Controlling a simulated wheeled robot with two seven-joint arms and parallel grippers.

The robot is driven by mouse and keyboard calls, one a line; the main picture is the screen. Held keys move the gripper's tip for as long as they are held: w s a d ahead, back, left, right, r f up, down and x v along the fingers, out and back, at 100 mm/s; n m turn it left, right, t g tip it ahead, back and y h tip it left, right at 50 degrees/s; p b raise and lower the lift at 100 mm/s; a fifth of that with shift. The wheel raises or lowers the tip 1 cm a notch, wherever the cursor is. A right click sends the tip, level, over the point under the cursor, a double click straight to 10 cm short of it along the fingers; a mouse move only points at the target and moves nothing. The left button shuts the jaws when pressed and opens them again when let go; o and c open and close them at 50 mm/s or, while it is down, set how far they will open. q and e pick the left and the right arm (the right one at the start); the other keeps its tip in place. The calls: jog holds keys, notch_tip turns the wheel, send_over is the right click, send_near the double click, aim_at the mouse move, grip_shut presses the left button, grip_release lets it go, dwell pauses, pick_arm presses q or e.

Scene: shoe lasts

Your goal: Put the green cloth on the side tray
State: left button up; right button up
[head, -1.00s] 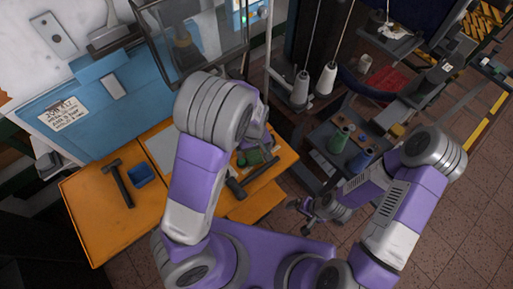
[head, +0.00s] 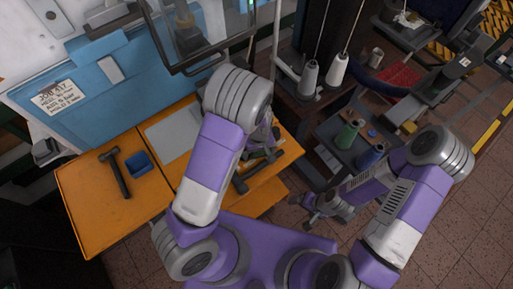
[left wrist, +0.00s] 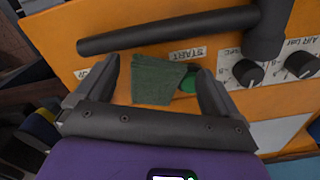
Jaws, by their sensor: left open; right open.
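The green cloth (left wrist: 157,80) lies on the orange machine panel (left wrist: 135,15), beside the START label and a green button. In the left wrist view it shows between the fingers of my left gripper (left wrist: 158,72), which is open; I cannot tell whether they touch it. In the head view my left gripper (head: 262,146) is over the right part of the orange top, and my arm largely hides the cloth. My right gripper (head: 314,212) is open and empty, low beside the orange top. A dark tray (head: 333,128) with thread spools stands to the right, probably the side tray.
A black hammer (left wrist: 165,33) lies just beyond the cloth, with black knobs (left wrist: 247,72) to its right. Another hammer (head: 119,175) and a blue box (head: 138,162) are on the left of the orange top. White thread cones (head: 338,68) stand behind the dark tray.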

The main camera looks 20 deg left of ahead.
pick_arm(q)
jog(key=c, duration=1.1)
